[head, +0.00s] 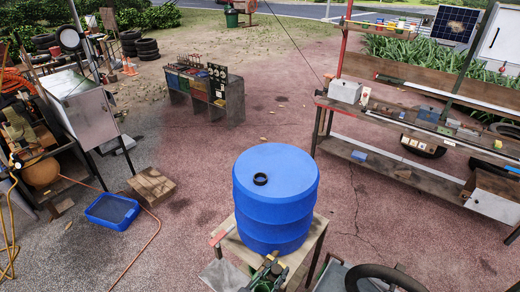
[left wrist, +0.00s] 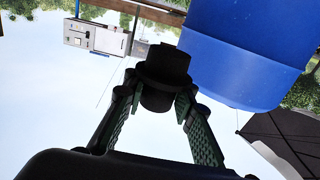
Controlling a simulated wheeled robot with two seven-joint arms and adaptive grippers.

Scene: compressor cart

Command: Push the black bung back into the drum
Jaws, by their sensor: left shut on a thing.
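The blue drum (head: 276,205) stands upright on a small wooden stand in the middle of the head view. A black ring (head: 260,180) marks the opening on its top, left of centre. My left gripper (head: 266,272) is low in the head view, in front of the drum and below its top. In the left wrist view its green fingers (left wrist: 158,100) are shut on the black bung (left wrist: 165,65), one on each side. There the drum (left wrist: 245,45) is beside the bung, with no clear contact visible. My right gripper is not in view.
The wooden stand (head: 230,246) holds the drum. A workbench (head: 420,130) with tools is at the right, and a low rack (head: 205,93) stands behind. A blue tray (head: 112,211) and a wooden box (head: 152,186) lie on the ground at left. A black curved thing (head: 385,272) is at bottom right.

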